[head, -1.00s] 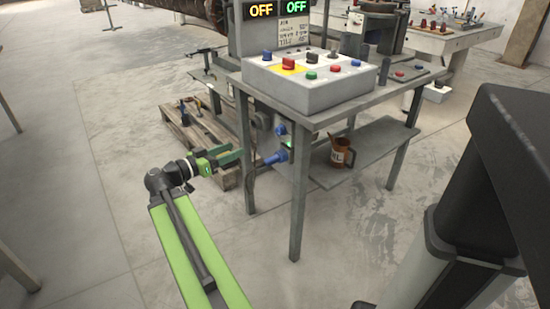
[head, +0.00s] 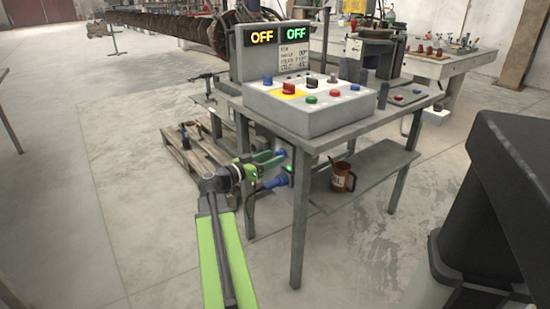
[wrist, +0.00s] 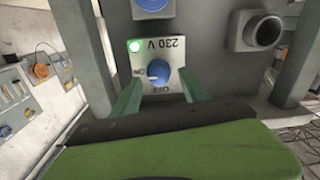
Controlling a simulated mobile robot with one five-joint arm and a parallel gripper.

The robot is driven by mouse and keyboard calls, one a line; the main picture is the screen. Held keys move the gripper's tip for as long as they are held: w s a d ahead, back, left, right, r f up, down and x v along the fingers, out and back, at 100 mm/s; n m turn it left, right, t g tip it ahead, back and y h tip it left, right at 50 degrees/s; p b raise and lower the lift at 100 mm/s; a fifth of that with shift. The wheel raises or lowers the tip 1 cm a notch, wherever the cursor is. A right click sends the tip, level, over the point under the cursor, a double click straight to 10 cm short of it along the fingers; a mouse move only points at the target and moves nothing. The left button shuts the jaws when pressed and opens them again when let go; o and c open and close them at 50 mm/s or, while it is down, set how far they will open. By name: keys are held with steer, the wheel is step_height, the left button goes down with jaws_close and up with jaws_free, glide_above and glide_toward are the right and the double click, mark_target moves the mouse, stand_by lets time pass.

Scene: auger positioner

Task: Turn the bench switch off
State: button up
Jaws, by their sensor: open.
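The bench switch is a pale plate marked 230 V with a blue knob (wrist: 161,74), seen upside down in the wrist view. A green lamp (wrist: 135,46) on the plate is lit. My gripper (wrist: 160,86) is open, with one green finger on each side of the knob; I cannot tell whether they touch it. In the head view my gripper (head: 274,160) is at the bench's left side, partly hiding the switch.
The grey bench (head: 330,138) carries a control box (head: 312,112) with coloured buttons, below two OFF displays. A wooden pallet (head: 192,160) lies behind.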

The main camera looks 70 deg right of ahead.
steer(key=shift+x, duration=0.9)
jaws_close()
